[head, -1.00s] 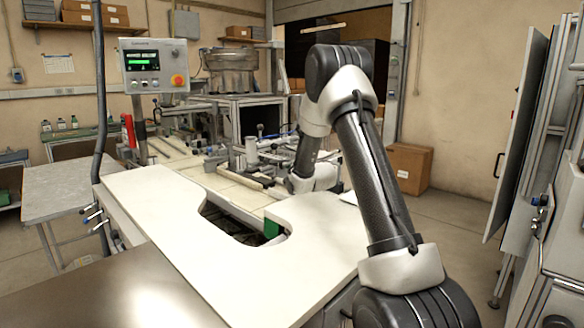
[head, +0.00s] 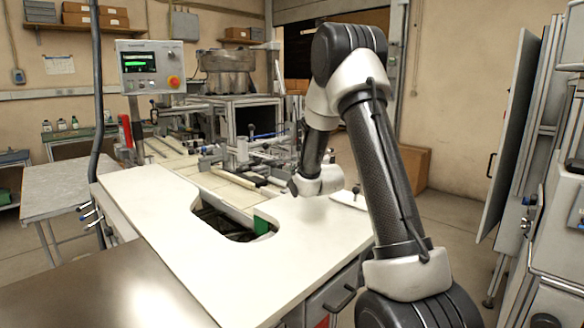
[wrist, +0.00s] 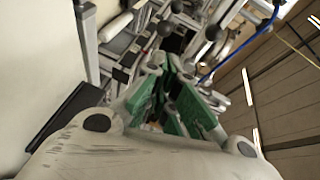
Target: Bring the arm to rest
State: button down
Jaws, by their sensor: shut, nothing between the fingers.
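My gripper (wrist: 172,88) shows in the wrist view as two fingers with green pads. They are shut with nothing held between them. In the head view my arm rises at the right, bends at the elbow and comes down over the back right of the white worktop (head: 150,205). The gripper itself is hard to make out there, at or behind the arm's white and dark end. I cannot tell how far it is above the worktop. No tape reel can be made out.
The worktop has a cutout with dark contents and a green part (head: 262,226). Behind it stand a machine frame (head: 250,118) and a control panel (head: 151,68). A cardboard box (head: 412,168) is on the floor behind my arm. A grey cabinet (head: 562,215) stands at the right.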

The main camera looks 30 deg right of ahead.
jog(key=s+a+r+n+g, duration=0.2)
jog(key=s+r+n+g, duration=0.15)
jog(key=s, duration=0.45)
jog(key=s+a+r+n+g, duration=0.2)
jog(key=s+r+n, duration=0.15)
jog(key=s, duration=0.55)
jog(key=s+a+n+g, duration=0.2)
jog(key=s+n, duration=0.3)
jog(key=s, duration=1)
jog(key=s+a+n+g, duration=0.2)
jog(key=s+n+g, duration=0.2)
jog(key=s, duration=1.1)
jog(key=shift+s+a+f+n+g+y, duration=0.15)
jog(key=shift+s+a+n+g+y, duration=0.15)
jog(key=shift+s+a+n+g, duration=0.1)
jog(key=shift+d, duration=0.1)
